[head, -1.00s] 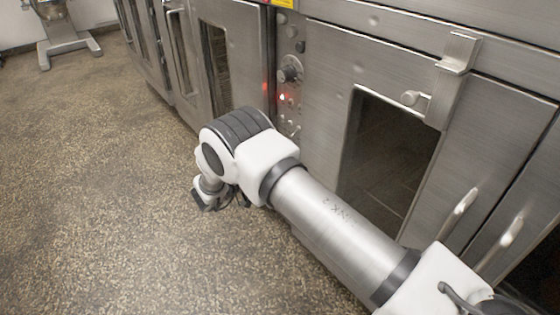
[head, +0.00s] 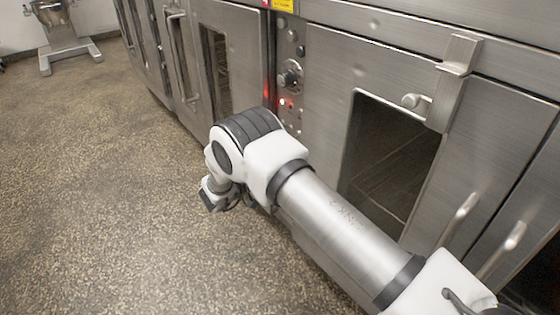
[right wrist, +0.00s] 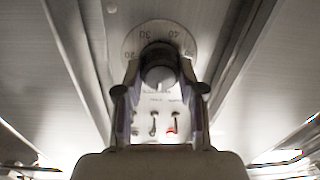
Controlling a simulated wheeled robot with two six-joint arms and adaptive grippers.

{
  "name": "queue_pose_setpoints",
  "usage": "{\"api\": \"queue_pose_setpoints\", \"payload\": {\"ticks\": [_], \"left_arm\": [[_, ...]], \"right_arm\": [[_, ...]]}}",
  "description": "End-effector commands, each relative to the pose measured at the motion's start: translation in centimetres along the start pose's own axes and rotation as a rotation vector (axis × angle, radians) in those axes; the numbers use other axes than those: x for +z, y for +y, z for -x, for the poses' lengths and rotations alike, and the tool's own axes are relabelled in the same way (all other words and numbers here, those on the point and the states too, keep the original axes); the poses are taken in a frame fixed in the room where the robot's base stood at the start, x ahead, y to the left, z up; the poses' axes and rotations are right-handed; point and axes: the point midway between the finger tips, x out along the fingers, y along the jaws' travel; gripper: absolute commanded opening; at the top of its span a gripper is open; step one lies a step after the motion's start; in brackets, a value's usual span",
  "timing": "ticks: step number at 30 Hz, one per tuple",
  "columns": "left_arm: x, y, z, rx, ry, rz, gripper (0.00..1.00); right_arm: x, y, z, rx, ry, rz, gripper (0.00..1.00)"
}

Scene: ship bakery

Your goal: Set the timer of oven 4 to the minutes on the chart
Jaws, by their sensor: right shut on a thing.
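My right gripper (right wrist: 159,82) is shut on this knob, one finger on each side. The knob's pointer mark cannot be made out. In the head view my right arm crosses in front of the ovens and hides the gripper and held knob. The oven's number and the chart cannot be read. My left gripper is not in view.
Below the held knob are small switches, one with a red part (right wrist: 171,126). In the head view another knob (head: 290,74) and a red light (head: 283,102) show on a panel beside a windowed oven door (head: 390,155). Bare floor (head: 90,200) lies at left.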

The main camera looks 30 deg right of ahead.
Motion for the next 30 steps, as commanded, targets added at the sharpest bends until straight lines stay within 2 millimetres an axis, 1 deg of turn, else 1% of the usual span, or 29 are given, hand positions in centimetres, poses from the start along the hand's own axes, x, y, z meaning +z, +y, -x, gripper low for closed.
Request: {"api": "queue_pose_setpoints", "payload": {"ticks": [5, 11, 30], "left_arm": [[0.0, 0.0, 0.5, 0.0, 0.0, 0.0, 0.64], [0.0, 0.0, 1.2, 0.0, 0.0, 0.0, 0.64], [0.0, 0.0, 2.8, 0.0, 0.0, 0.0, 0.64]], "right_arm": [[-0.1, 0.1, 0.0, 0.001, 0.003, -0.075, 0.04], [-0.1, 0.1, -0.1, 0.002, 0.008, -0.221, 0.04], [0.1, 0.2, -0.1, 0.006, 0.032, -0.825, 0.04]]}}
